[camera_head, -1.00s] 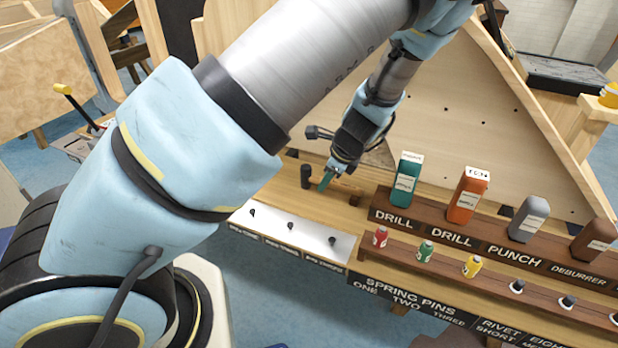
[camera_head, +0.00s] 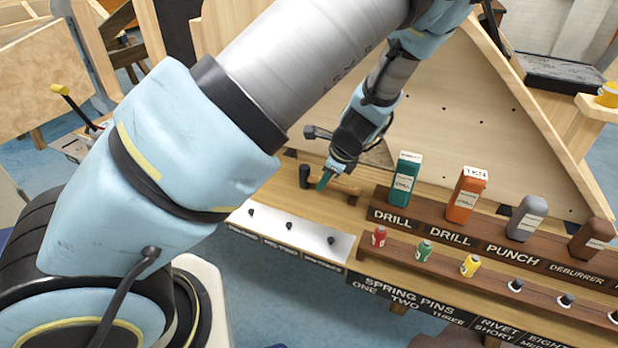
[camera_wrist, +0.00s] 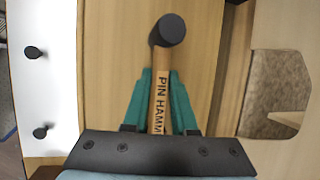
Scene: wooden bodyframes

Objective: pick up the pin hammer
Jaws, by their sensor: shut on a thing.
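The pin hammer shows in the wrist view with a dark round head (camera_wrist: 171,29) and a light wooden handle (camera_wrist: 161,88) lettered "PIN HAMM", the rest being hidden by my gripper. My gripper (camera_wrist: 161,100) has its green fingers on either side of the handle, shut on it. In the head view my gripper (camera_head: 323,181) is low at the wooden bench, just right of the dark hammer head (camera_head: 305,176). I cannot tell whether the hammer touches the bench.
A white panel (camera_head: 270,240) with black pegs lies in front. Right stand a shelf labelled drill and punch (camera_head: 455,234), with bottles, and a lower row of small bottles (camera_head: 425,251). A sloping wooden panel (camera_head: 455,130) rises behind. A brown block (camera_wrist: 272,90) lies right of the hammer in the wrist view.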

